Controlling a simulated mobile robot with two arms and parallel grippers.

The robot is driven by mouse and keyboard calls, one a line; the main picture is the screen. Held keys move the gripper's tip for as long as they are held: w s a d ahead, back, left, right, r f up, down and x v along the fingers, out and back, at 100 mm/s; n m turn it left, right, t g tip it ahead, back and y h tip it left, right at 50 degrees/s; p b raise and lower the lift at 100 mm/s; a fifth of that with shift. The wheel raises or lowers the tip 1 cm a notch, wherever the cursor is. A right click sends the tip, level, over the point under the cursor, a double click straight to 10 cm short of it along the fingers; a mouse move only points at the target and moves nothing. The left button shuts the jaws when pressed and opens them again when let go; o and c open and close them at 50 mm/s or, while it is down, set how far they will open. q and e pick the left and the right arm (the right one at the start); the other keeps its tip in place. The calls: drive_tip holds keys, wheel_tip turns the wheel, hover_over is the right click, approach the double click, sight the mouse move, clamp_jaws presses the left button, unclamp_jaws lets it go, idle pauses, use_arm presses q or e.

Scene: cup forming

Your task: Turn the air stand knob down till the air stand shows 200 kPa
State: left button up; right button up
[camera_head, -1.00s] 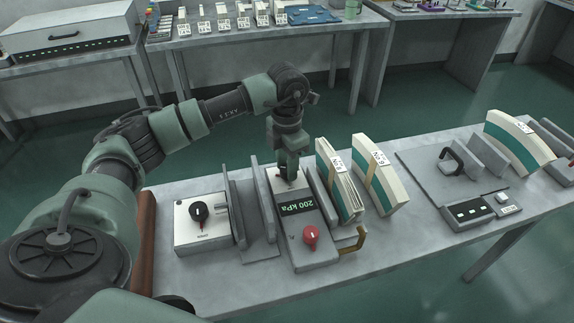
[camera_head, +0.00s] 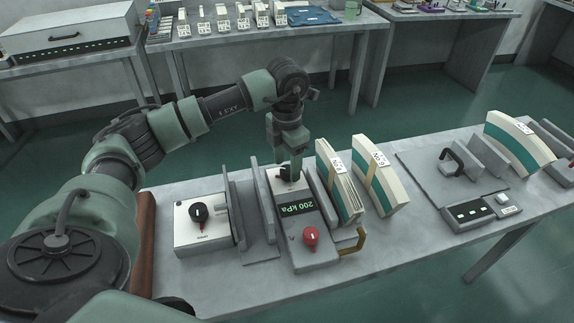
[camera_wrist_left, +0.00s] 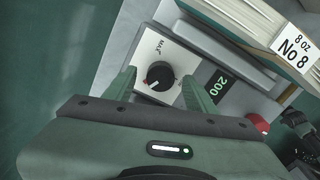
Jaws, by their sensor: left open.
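The air stand (camera_head: 313,247) is a grey box on the table, and its display (camera_head: 297,208) reads 200 kPa. The display also shows 200 in the left wrist view (camera_wrist_left: 217,83). The air stand knob (camera_wrist_left: 160,75) is black and round with a red pointer mark, on a white plate marked MAX. My left gripper (camera_head: 289,170) is above the knob end of the stand. In the left wrist view its two green fingers (camera_wrist_left: 158,88) are spread on either side of the knob, apart from it. My right gripper is not in view.
A red knob (camera_head: 311,236) sits at the stand's near end. A white box with a black knob (camera_head: 200,226) stands to the left. Banded stacks of cup blanks (camera_head: 380,180) stand to the right. A keypad unit (camera_head: 471,214) is farther right.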

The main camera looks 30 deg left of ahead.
sight(287, 169)
use_arm(q)
wheel_tip(287, 169, up, 7)
drive_tip(key=shift+f, duration=0.1)
idle(0.6)
